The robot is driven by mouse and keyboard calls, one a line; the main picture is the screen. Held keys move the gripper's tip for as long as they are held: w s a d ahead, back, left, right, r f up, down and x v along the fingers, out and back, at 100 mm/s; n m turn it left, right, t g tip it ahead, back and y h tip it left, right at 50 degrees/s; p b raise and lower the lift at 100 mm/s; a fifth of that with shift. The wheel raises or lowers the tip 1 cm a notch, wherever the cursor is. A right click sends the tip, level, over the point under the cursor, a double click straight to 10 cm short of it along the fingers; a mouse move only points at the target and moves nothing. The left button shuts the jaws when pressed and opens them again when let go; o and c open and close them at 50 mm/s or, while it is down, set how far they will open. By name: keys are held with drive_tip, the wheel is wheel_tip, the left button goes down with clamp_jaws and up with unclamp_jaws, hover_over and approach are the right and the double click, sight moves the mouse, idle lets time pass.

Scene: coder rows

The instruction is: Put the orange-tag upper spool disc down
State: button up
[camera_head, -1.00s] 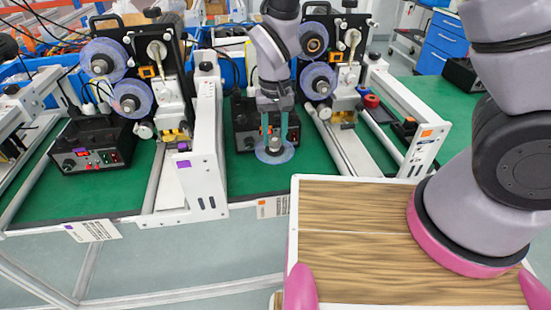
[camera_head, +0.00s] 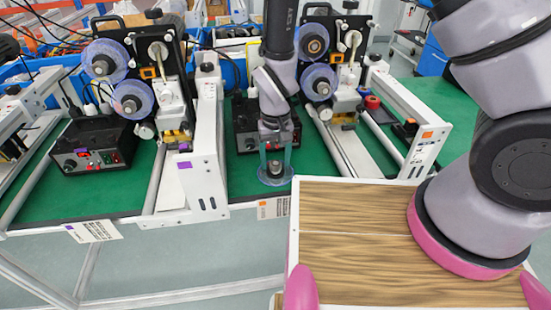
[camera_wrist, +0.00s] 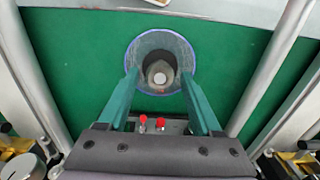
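The spool disc is a clear ring with a bluish rim and a grey hub. In the head view the disc (camera_head: 275,181) is low over the green mat near the table's front edge, below my gripper (camera_head: 276,170). In the wrist view the disc (camera_wrist: 161,36) faces the camera over green mat. My gripper (camera_wrist: 160,73) has its two green fingers on either side of the hub, with the tips overlapping the ring. It appears shut on the disc. Whether the disc's underside touches the mat is hidden. No orange tag shows on the disc itself.
A black control box (camera_head: 244,128) stands just behind the disc. A white frame with a purple tag (camera_head: 209,165) is at left; a rail frame with an orange tag (camera_head: 421,150) is at right. A wooden tray (camera_head: 350,205) is in front.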

drive_tip(key=shift+r, duration=0.1)
wheel_tip(320, 180, up, 11)
wheel_tip(320, 180, up, 10)
drive_tip(key=m+y, duration=0.2)
hover_over(275, 163)
drive_tip(key=w+d, duration=0.4)
drive_tip(key=d, duration=0.1)
drive_tip(key=w+d+r+m+t+y, duration=0.1)
drive_tip(key=w+d+r+m+t, duration=0.1)
drive_tip(key=d+r, duration=0.85)
drive_tip(key=s+d+r+m+t, duration=0.1)
drive_tip(key=s+d+r+t, duration=0.1)
drive_tip(key=s+d+r, duration=0.2)
drive_tip(key=s+d+r+m+t+h, duration=0.1)
drive_tip(key=s+d+r+m+t, duration=0.1)
drive_tip(key=d+r, duration=0.5)
drive_tip(key=s+d+t, duration=0.1)
drive_tip(key=d, duration=0.2)
drive_tip(key=shift+s+r, duration=0.3)
drive_tip(key=shift+s, duration=0.05)
